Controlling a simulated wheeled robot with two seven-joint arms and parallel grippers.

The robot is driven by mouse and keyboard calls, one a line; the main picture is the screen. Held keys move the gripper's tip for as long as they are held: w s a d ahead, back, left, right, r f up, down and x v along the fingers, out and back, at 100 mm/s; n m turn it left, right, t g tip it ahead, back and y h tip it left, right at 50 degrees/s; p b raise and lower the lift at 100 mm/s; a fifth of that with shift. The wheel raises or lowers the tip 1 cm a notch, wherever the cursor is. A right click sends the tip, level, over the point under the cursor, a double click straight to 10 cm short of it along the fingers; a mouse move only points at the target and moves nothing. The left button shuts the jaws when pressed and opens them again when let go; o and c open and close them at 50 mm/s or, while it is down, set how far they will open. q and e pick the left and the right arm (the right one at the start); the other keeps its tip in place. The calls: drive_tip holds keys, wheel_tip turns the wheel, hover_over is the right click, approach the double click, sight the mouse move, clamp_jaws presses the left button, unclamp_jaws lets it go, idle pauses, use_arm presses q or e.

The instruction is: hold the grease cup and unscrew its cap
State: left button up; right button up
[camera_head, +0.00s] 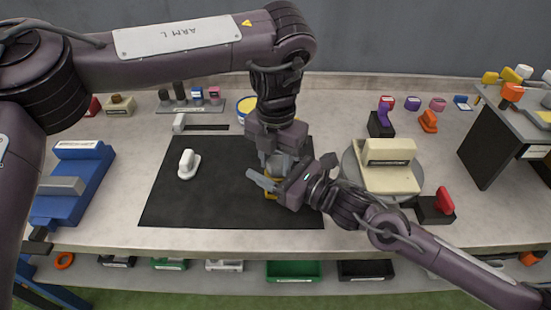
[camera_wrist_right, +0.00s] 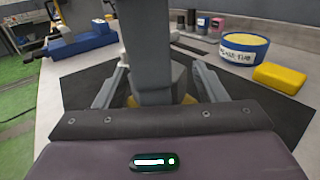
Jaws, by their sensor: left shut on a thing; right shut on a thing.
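The grease cup (camera_head: 270,195) is mostly hidden between my two grippers over the black mat; only yellow parts of it show. In the right wrist view, yellow edges of the cup (camera_wrist_right: 132,101) show low between the jaws. My left gripper (camera_head: 280,166) points straight down from above and is shut at the cup's top. The cap is hidden by the fingers. My right gripper (camera_head: 268,184) reaches in from the right, low down, and is shut around the cup below the left gripper. The left gripper's grey fingers (camera_wrist_right: 155,80) stand between the right jaws in the wrist view.
The black mat (camera_head: 180,210) has a white handled piece (camera_head: 188,164) on it. A blue tub with yellow contents (camera_wrist_right: 243,50) and a yellow block (camera_wrist_right: 278,77) stand behind. A round turntable (camera_head: 350,165) with a cream box (camera_head: 390,178) is close right; a blue fixture (camera_head: 75,180) is left.

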sight(277, 163)
use_arm(q)
drive_tip(key=n, duration=0.6)
drive_tip(key=shift+d, duration=0.15)
drive_tip(key=o, duration=1.2)
drive_tip(key=shift+d+r, duration=0.2)
drive_tip(key=shift+r, duration=1.45)
drive_tip(key=shift+s+a+r, duration=0.1)
drive_tip(key=shift+r, duration=0.3)
drive_tip(key=shift+a, duration=0.1)
